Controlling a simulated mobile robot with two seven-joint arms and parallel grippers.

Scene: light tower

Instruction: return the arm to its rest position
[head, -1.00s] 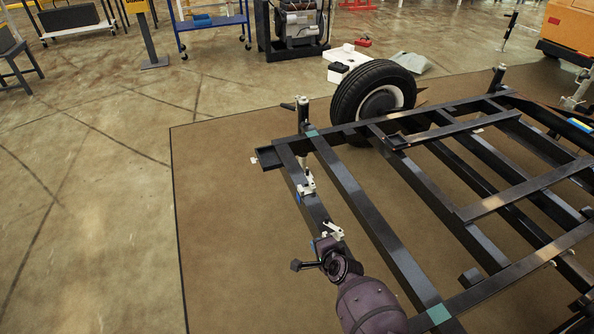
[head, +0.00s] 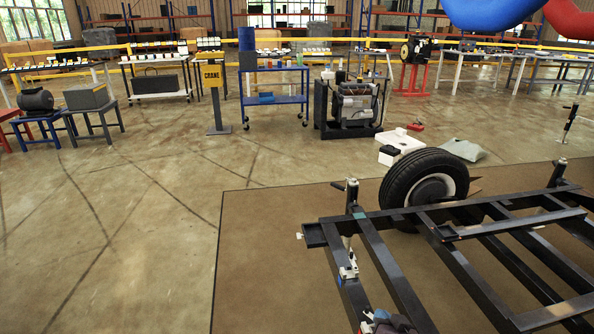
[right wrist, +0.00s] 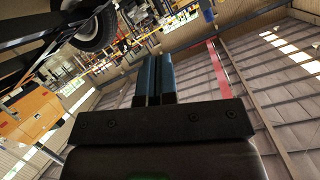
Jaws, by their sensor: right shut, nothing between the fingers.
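My right gripper (right wrist: 156,62) shows in the right wrist view with its two blue-grey fingers together and nothing between them. It points up toward the hall and roof, clear of any object. In the head view only a small part of my right arm's end (head: 385,323) shows at the bottom edge, over the near end of the dark trailer frame (head: 400,275). Most of that arm is out of the picture. I cannot tell whether it touches the frame. My left gripper is not in view.
A jack post (head: 350,195) stands at the frame's corner, beside a wheel (head: 425,188). A brown mat (head: 270,250) lies under the frame. The floor to the left is open. A blue cart (head: 275,98) and an engine (head: 355,105) stand farther back.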

